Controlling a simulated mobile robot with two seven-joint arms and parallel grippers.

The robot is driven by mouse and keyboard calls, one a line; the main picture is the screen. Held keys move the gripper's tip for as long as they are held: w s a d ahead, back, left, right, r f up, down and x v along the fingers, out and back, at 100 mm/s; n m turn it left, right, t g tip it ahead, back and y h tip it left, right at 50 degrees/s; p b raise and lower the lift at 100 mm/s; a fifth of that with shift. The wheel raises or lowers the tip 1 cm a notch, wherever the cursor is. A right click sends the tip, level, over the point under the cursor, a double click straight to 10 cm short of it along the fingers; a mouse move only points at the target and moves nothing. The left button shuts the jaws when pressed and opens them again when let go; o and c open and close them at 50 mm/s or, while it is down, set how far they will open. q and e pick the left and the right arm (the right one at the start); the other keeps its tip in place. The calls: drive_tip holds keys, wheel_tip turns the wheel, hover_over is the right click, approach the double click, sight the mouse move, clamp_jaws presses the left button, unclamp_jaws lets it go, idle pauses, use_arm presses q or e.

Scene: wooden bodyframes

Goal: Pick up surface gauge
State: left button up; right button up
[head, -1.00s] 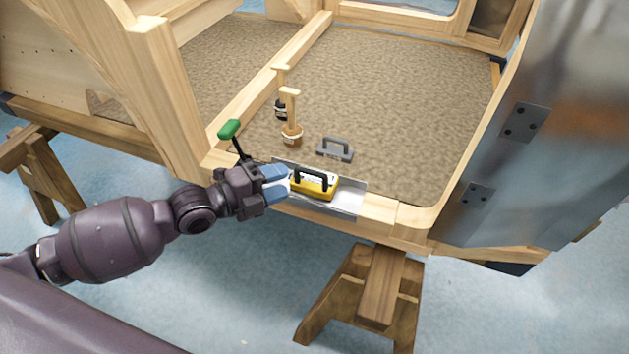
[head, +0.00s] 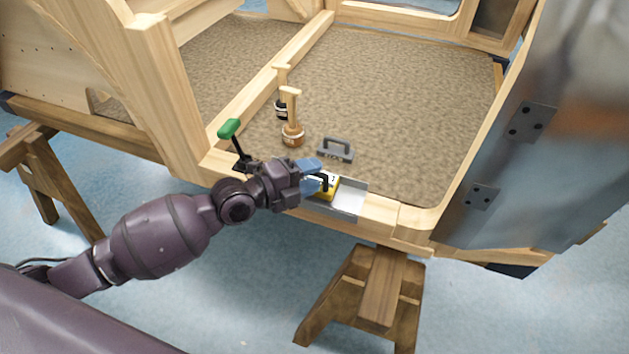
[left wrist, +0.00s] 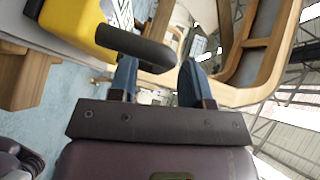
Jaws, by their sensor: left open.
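A yellow block with a black handle (head: 333,188), which looks like the surface gauge, sits on a metal plate (head: 349,202) on the wooden sill. My left gripper (head: 314,171) is at its handle and hides its left part. In the left wrist view the yellow body (left wrist: 75,20) and black handle (left wrist: 140,46) are at upper left. The open blue fingers (left wrist: 158,80) are close to the handle, which crosses in front of the left fingertip. I cannot tell whether they touch. My right gripper is not in view.
A grey handled tool (head: 335,149) lies on the brown floor panel just behind. Two wooden-handled brushes (head: 292,130) stand farther back. A green-handled clamp (head: 230,130) rises left of my gripper. A wooden post (head: 165,90) stands at left and a metal panel (head: 530,170) at right.

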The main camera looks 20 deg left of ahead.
use_arm(q)
drive_tip(key=shift+c, duration=0.2)
clamp_jaws()
drive_tip(key=shift+r, duration=0.2)
